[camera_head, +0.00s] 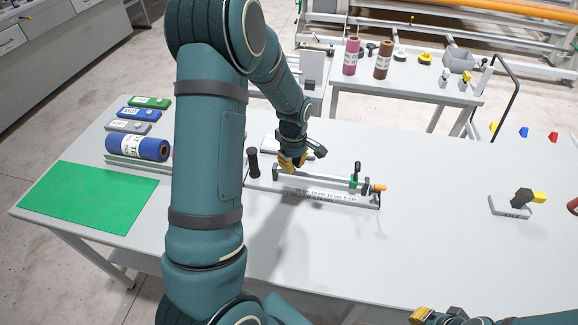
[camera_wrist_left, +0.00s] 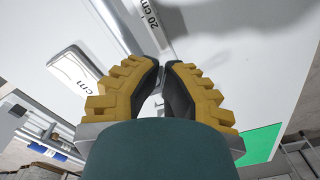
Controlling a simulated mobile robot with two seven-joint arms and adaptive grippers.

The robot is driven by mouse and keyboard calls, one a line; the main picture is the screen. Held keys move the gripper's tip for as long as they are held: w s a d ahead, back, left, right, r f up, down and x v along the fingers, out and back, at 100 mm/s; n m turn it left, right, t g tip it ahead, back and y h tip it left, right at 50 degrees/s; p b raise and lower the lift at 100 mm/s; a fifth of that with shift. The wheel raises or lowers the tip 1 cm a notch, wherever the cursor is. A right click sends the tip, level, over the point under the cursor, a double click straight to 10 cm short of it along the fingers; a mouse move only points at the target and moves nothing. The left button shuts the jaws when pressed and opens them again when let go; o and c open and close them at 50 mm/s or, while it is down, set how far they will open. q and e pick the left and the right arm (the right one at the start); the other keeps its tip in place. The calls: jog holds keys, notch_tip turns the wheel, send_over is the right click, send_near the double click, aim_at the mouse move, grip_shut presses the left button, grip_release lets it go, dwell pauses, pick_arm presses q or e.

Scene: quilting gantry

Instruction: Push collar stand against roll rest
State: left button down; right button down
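No label tells which piece is the collar stand or the roll rest. A long grey fixture (camera_head: 330,197) with a centimetre scale lies mid-table. It bears a bar, a green clamp (camera_head: 354,180) and an orange knob (camera_head: 379,188) at its right end. A black post (camera_head: 252,163) stands at its left. A blue roll (camera_head: 137,148) lies on a low grey rest (camera_head: 125,161) left of my arm. My left gripper (camera_head: 291,163) is low over the fixture's back-left part. In the wrist view its fingers (camera_wrist_left: 163,66) are nearly together, nothing seen between. My right gripper (camera_head: 440,317) is cut off at the bottom edge.
Three labelled blocks, green (camera_head: 150,102), blue (camera_head: 139,114) and grey (camera_head: 128,127), stand behind the roll. A green mat (camera_head: 87,199) lies front left. A labelled grey block (camera_head: 510,207) with a black-yellow piece stands right. The table between fixture and block is clear.

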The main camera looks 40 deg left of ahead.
pick_arm(q)
notch_tip(320, 180, down, 8)
jog(key=shift+f, duration=0.2)
jog(key=shift+w+a, duration=0.15)
jog(key=shift+a, duration=1.85)
jog(key=shift+w, duration=0.1)
